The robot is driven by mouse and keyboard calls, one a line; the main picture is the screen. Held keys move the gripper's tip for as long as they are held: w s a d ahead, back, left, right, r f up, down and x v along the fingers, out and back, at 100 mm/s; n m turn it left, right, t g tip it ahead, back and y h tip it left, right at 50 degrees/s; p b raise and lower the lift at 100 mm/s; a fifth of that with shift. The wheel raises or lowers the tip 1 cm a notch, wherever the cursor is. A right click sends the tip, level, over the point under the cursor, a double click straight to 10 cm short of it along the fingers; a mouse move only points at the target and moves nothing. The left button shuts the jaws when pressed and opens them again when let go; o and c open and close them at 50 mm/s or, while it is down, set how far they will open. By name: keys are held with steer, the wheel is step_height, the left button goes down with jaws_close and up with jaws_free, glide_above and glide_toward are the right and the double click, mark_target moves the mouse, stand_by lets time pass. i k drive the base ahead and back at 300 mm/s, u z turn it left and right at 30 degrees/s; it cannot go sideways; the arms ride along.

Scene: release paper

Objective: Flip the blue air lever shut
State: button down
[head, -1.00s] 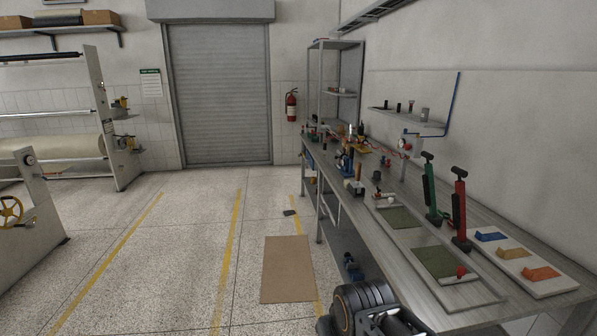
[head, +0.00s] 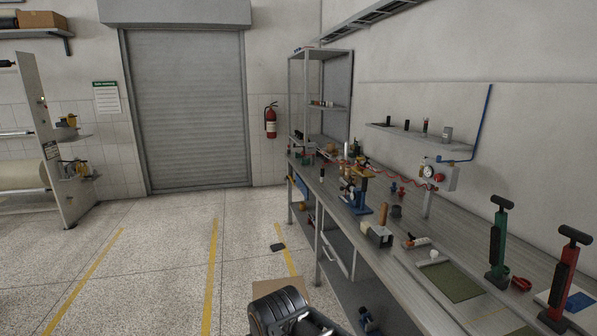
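A blue air pipe (head: 489,112) runs down the right wall and bends left above the bench. A small blue part (head: 454,160) at its lower end, beside the round gauge (head: 428,171), looks like the air lever. It is too small to tell whether it is open or shut. A dark ribbed part of my arm shows at the bottom, left of the bench and well short of the lever. My gripper's fingers are not in view.
The long grey bench (head: 408,262) runs along the right wall. On it stand a green pump (head: 497,245), a red pump (head: 562,285) and a blue-based press (head: 357,192). A brown mat (head: 275,287) lies on the floor.

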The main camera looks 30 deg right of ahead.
mark_target(438, 158)
steer(key=z, duration=0.1)
steer(key=i, duration=2)
steer(key=z, duration=1.15)
steer(key=i, duration=1.05)
steer(key=z, duration=1.55)
steer(key=i, duration=0.5)
steer(key=z, duration=0.3)
